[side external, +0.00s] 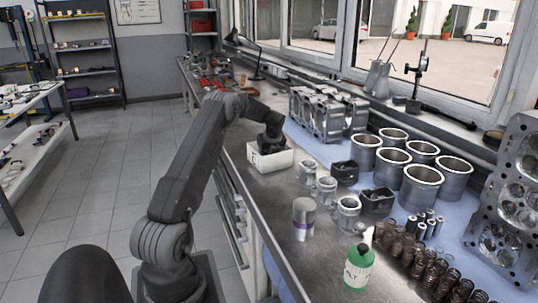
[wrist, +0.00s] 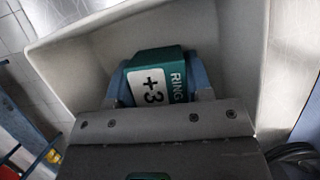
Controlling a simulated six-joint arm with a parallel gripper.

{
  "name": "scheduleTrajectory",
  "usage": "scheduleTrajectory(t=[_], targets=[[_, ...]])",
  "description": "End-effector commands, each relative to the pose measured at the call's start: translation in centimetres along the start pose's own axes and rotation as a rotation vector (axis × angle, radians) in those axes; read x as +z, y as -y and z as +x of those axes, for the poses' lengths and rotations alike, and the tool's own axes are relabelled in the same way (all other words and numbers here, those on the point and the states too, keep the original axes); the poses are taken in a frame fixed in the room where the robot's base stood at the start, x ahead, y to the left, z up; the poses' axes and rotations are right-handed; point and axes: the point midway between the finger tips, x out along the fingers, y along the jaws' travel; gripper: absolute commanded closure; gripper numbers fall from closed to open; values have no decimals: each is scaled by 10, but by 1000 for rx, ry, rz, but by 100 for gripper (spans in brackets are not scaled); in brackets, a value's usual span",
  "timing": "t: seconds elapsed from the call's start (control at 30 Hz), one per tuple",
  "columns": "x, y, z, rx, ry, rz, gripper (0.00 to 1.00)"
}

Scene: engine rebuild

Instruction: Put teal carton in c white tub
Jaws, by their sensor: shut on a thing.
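The carton is hidden there. I cannot tell whether the carton touches the tub floor.
Metal cylinder sleeves (side external: 422,186), black boxes (side external: 376,202) and springs (side external: 395,248) stand to the right on the bench. A green bottle (side external: 358,268) and a silver can (side external: 303,218) stand nearer. An engine block (side external: 318,112) is behind the tub.

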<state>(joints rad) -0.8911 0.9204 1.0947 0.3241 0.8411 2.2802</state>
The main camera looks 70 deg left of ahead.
Motion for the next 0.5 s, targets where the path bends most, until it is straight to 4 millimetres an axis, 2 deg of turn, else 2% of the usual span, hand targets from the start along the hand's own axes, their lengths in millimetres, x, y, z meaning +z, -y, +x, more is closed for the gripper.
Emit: scheduleTrajectory(t=[0.03,0.07,0.1,0.3,0.5], targets=[[-1,0,2,1,0,0,78],[-1,0,2,1,-1,0,53],[-1,0,2,1,0,0,49],[-1,0,2,1,0,0,30],[-1,0,2,1,-1,0,28]])
